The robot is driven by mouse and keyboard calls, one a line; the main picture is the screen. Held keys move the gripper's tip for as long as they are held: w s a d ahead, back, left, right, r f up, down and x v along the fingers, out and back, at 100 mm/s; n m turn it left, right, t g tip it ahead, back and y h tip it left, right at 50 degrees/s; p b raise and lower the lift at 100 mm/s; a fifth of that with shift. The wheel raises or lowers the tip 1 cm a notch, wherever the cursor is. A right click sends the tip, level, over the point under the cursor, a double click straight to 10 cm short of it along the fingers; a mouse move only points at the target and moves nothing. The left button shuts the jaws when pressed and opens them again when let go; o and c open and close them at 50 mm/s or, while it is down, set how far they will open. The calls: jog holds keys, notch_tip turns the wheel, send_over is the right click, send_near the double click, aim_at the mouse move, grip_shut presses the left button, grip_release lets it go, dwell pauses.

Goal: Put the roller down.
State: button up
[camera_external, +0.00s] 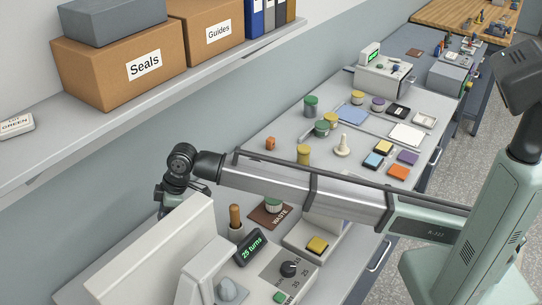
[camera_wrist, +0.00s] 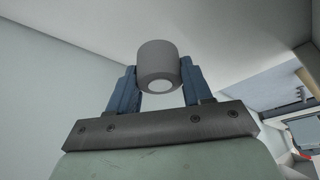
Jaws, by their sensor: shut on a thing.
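In the wrist view the roller (camera_wrist: 158,62), a short grey cylinder with a pale end, sits between the two blue fingers of my gripper (camera_wrist: 157,85). The fingers are shut on its sides. A plain pale surface fills the view behind it, and I see no contact between the roller and that surface. In the external view my wrist (camera_external: 182,165) is at the left end of the arm, near the wall and behind the white machine. The fingers and the roller are hidden there.
A white machine (camera_external: 150,250) with a "25 turns" display stands in front of my wrist. A brown "WASTE" mat (camera_external: 262,222) with a green-topped bobbin (camera_external: 273,205) lies to its right. Several bobbins and coloured squares stand farther along the bench. A shelf (camera_external: 110,120) with boxes hangs above.

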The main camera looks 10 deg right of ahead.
jog(key=w+d+r, duration=0.1)
jog(key=w+d, duration=0.1)
jog(key=w, duration=0.4)
jog(key=m+t, duration=0.2)
jog(key=m, duration=0.5)
send_over(217, 206)
jog(key=shift+t, duration=0.3)
notch_tip(217, 206, down, 10)
jog(key=shift+r, duration=0.1)
jog(key=o, duration=1.1)
jog(key=shift+c, duration=0.2)
